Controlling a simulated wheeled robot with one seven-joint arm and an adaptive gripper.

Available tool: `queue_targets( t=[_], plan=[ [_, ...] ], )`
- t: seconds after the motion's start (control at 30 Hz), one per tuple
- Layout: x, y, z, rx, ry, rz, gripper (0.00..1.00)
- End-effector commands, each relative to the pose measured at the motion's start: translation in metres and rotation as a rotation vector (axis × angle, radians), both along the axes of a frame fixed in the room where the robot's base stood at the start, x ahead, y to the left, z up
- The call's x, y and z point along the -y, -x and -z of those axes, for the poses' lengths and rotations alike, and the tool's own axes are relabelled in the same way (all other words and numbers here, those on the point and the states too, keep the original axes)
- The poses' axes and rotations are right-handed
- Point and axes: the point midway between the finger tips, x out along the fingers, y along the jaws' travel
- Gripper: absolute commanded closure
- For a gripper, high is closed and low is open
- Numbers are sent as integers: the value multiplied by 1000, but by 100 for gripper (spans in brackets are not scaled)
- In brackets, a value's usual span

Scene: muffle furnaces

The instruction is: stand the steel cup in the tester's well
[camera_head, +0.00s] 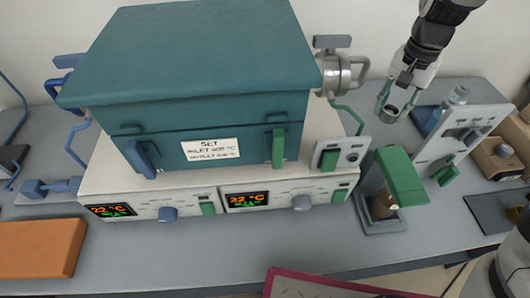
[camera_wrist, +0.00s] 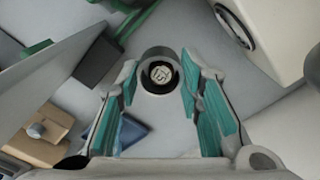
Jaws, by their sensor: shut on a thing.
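The steel cup (camera_head: 391,112) is a small grey round cup held between the fingertips of my gripper (camera_head: 390,104), raised above the bench at the right of the furnaces. In the wrist view, the cup (camera_wrist: 160,72) shows its open top between the teal finger pads, with a pale patterned disc inside it. My gripper (camera_wrist: 160,85) is shut on it. To its right in the head view is a white upright instrument (camera_head: 466,133) with a blue pad. A green-hooded stand (camera_head: 400,175) is below it. I cannot tell which is the tester, and no empty well shows clearly.
A teal furnace box (camera_head: 200,65) on white controllers (camera_head: 185,205) fills the left and middle. A steel fitting (camera_head: 338,72) sticks out near my gripper. A brown container (camera_head: 383,204) sits under the green hood. Brown devices (camera_head: 497,153) stand at the right.

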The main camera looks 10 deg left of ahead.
Motion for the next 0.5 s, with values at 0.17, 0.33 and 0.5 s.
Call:
queue_targets(
  t=[0.17, 0.33, 0.5],
  plan=[
    [0, -1, 24, -2, 0, 0, 96],
    [0, -1, 44, -2, 0, 0, 96],
    [0, 0, 52, -2, 0, -1, 96]
  ],
)
